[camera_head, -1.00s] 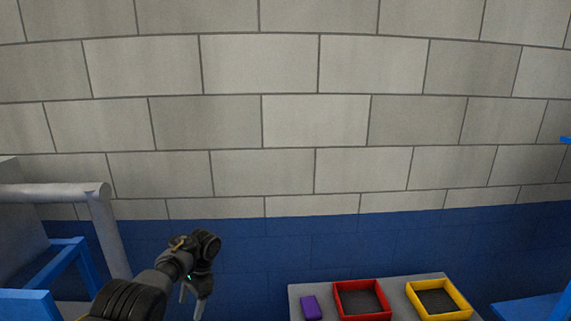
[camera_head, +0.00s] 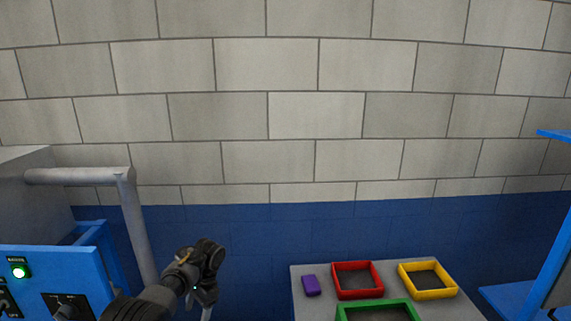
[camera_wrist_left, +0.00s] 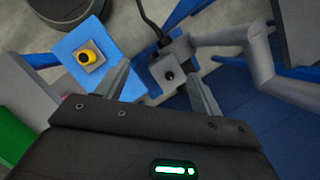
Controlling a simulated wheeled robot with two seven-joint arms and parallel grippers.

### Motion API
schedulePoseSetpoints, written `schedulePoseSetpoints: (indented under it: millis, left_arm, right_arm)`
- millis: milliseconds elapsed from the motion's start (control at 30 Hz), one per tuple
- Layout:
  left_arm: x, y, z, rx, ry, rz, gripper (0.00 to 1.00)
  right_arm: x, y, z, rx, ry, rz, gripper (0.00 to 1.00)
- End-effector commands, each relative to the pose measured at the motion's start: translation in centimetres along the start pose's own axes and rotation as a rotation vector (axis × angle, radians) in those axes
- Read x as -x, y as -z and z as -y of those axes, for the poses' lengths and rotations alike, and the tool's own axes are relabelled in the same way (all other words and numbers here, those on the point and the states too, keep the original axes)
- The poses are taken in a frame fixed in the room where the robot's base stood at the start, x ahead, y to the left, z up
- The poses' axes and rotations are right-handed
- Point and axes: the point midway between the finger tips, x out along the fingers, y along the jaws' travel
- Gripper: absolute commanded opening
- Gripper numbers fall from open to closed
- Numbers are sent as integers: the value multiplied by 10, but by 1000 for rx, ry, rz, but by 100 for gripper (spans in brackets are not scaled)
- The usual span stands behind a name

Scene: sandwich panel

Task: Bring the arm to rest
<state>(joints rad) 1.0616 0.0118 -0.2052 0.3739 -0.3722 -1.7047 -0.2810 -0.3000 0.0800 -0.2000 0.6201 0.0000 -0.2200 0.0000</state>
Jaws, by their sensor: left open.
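My left arm comes in from the lower left of the head view, with its gripper (camera_head: 207,308) pointing down, partly cut off by the bottom edge. In the left wrist view the two fingers of the left gripper (camera_wrist_left: 160,80) are spread apart with nothing between them. My right gripper is not in view.
A grey table (camera_head: 300,290) at the lower right holds a purple block (camera_head: 311,286), a red tray (camera_head: 358,294), a yellow tray (camera_head: 431,294) and a green tray (camera_head: 377,306). A grey pipe rail (camera_head: 128,215) stands close to the arm. A yellow button (camera_wrist_left: 88,57) sits on a blue box.

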Motion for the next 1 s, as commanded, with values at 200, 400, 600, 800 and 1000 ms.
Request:
schedulePoseSetpoints:
  millis: [200, 400, 600, 800, 1000]
  left_arm:
    - [-39, 4, -14, 40, 11, -46, 66]
    - [-86, 1, -38, 97, 25, -112, 66]
    - [-146, -27, -90, 198, 36, -225, 66]
    - [-181, -93, -163, 327, 36, -365, 66]
    - [-176, -161, -219, 428, 28, -476, 66]
  right_arm:
    - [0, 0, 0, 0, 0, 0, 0]
    - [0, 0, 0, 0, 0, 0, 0]
    - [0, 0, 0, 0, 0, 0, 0]
    - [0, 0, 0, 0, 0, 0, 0]
    - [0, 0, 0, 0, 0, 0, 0]
